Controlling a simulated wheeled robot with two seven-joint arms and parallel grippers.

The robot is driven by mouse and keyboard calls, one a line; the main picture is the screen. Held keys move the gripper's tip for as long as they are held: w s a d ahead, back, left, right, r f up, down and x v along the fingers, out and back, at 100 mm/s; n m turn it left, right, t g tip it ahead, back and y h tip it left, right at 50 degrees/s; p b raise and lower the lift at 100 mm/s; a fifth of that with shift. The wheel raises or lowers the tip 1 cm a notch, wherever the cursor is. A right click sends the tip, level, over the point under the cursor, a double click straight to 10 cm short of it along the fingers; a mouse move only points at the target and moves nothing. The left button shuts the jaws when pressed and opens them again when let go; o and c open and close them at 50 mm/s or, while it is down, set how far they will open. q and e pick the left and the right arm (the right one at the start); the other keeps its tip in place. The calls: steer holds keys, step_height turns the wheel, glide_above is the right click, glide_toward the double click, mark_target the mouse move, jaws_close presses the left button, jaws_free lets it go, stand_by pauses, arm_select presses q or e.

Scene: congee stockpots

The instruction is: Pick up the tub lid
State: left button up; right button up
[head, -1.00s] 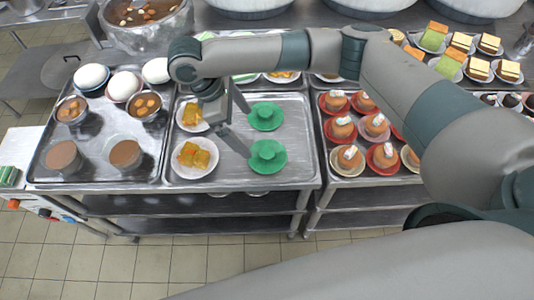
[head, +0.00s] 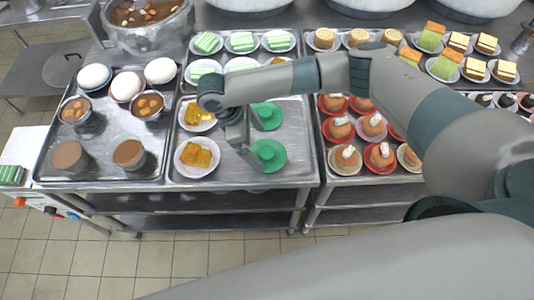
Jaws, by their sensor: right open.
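Two green round pieces with raised centres sit on the middle metal tray, a near one (head: 269,156) and a far one (head: 269,114). They look lid-like, but I cannot tell for certain whether either is the tub lid. My right gripper (head: 254,143) is open over the tray, pointing down just left of the near green piece. One finger overlaps that piece's left edge in the picture, and I cannot tell if it touches. My right arm comes in from the right across the trays. My left gripper is not in view.
The left tray (head: 103,178) holds brown cups (head: 129,153) and white buns (head: 160,71). The right tray holds crowded orange desserts (head: 339,127). A stockpot (head: 148,38) stands behind.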

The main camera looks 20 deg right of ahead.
mark_target(264, 152)
steer(key=shift+d+f+p, duration=0.15)
steer(key=shift+f+p, duration=0.35)
steer(key=shift+p, duration=0.05)
steer(key=p+x, duration=0.1)
steer(key=x, duration=0.2)
steer(key=shift+f, duration=0.55)
steer(key=c, duration=0.7)
